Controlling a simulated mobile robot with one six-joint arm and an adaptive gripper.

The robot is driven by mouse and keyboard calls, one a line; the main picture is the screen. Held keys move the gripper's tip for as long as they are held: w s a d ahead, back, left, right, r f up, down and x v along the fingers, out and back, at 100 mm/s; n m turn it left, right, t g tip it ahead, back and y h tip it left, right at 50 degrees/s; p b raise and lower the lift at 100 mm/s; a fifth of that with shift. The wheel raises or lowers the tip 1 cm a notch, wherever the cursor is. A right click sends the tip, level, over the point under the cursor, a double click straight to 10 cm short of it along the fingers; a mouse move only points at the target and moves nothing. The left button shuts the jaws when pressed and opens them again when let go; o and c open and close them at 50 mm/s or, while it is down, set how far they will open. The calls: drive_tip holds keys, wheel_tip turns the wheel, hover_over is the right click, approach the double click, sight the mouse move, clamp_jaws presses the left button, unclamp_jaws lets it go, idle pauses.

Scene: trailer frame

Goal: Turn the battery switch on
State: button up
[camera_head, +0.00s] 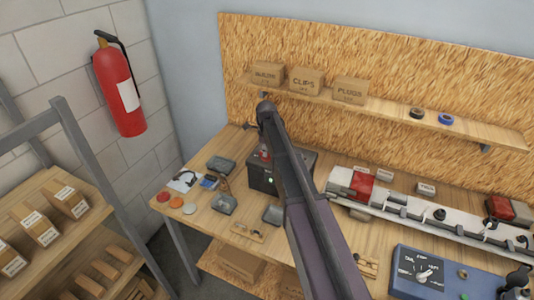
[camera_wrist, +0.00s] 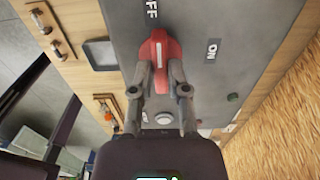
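The battery switch is a red knob (camera_wrist: 157,50) on a dark grey box (camera_wrist: 250,75). In the wrist view its white line runs up towards the OFF label (camera_wrist: 152,8); the ON label (camera_wrist: 213,48) is to its right. My gripper (camera_wrist: 160,72) has one finger on each side of the knob's lower part. The fingers are apart, and I cannot tell whether they touch the knob.
The wooden bench (camera_head: 205,215) carries small grey boxes and coloured discs left of the battery box. A long light rail (camera_head: 400,208) with red lamps lies to its right. A blue panel with a dial (camera_head: 425,272) is at the front right. A shelf with cartons (camera_head: 305,80) is behind.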

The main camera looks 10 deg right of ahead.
clamp_jaws()
drive_tip(key=shift+m, duration=2.6)
drive_tip(key=shift+s, duration=0.1)
drive_tip(key=o, duration=0.8)
unclamp_jaws()
drive_tip(key=shift+r, duration=0.1)
drive_tip(key=shift+r+p, duration=2.9)
drive_tip(key=shift+p, duration=0.15)
